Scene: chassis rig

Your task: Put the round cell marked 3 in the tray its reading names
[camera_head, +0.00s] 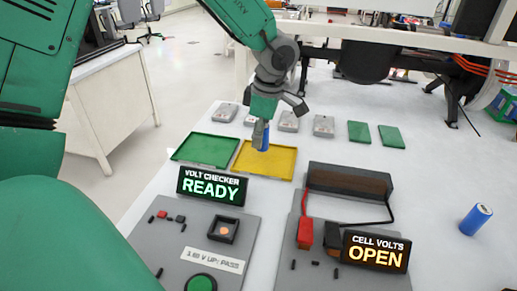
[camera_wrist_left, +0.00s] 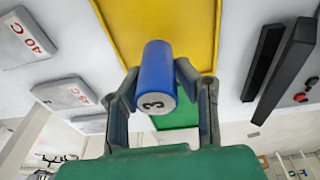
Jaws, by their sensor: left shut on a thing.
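My left gripper (camera_head: 262,132) is shut on a blue round cell (camera_head: 265,139). In the left wrist view the cell (camera_wrist_left: 157,72) shows a pale end marked 3, between both fingers. It is over the yellow tray (camera_head: 283,161), near its left side; whether it touches the tray is unclear. The green tray (camera_head: 192,156) lies just left of the yellow one. Both trays look empty apart from the held cell. The volt checker display (camera_head: 212,186) reads READY, and its label (camera_head: 214,260) appears to say 1.60 V UP: PASS. My right gripper is out of view.
A second display (camera_head: 375,251) reads CELL VOLTS OPEN, beside a dark holder (camera_head: 349,183) with red and black leads. Several grey blocks and two green plates (camera_head: 359,131) stand behind the trays.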

